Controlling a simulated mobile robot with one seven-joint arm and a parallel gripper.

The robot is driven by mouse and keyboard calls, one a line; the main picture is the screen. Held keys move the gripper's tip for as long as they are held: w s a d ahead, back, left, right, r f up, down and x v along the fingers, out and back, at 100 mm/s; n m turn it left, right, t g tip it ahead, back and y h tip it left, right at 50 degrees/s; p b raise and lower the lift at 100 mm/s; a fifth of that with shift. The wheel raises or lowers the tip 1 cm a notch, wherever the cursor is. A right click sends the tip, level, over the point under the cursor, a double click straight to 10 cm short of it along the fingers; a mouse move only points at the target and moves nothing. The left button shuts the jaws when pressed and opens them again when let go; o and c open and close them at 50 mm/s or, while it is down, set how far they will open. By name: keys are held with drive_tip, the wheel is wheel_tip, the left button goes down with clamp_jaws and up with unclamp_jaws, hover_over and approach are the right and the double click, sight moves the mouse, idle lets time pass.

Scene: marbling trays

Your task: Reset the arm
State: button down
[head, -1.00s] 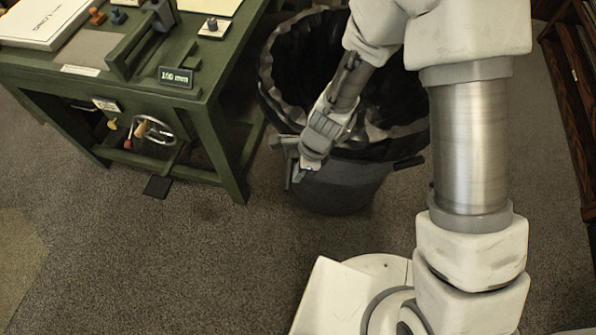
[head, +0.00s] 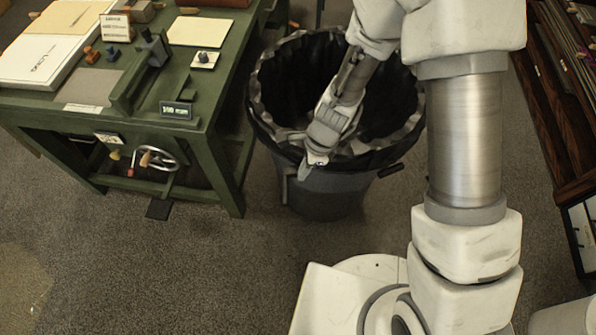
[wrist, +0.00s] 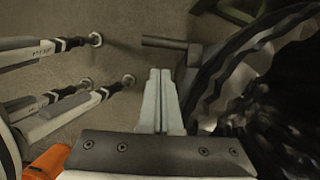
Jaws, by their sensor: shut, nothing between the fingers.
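My gripper (head: 306,172) hangs in front of the near rim of a grey bin in the head view, pointing down and empty. In the wrist view my gripper (wrist: 160,75) shows its two pale fingers pressed together, with nothing between them. My arm is folded, with the forearm reaching down over the bin. The fingertips are small in the head view, and I cannot tell whether they touch the bin.
The grey bin (head: 330,193) with a black liner stands right by my gripper; its handle (wrist: 163,43) shows in the wrist view. A green workbench (head: 232,185) with tools and paper stands left. Dark wooden shelving (head: 545,110) is at right. Carpet in front is clear.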

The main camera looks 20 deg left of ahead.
drive_tip(key=shift+r, duration=0.1)
idle(0.5)
drive_tip(key=w+d+r+n+t+p, duration=0.15)
drive_tip(key=d+r+n, duration=0.3)
drive_tip(key=r, duration=0.75)
drive_tip(key=w+d+r+n+t, duration=0.25)
drive_tip(key=d+r, duration=0.25)
drive_tip(key=r, duration=0.6)
drive_tip(key=s+d+r+n+t+h+p, duration=0.1)
drive_tip(key=s+d+r+n+t+h, duration=0.1)
drive_tip(key=s+d+r+n, duration=0.5)
drive_tip(key=s+d+r, duration=0.4)
drive_tip(key=d+r, duration=0.3)
drive_tip(key=d, duration=0.1)
drive_tip(key=shift+s+r+t+h+p, duration=0.25)
drive_tip(key=shift+s+t+h+p, duration=0.05)
drive_tip(key=shift+p, duration=0.1)
drive_tip(key=shift+a, duration=0.1)
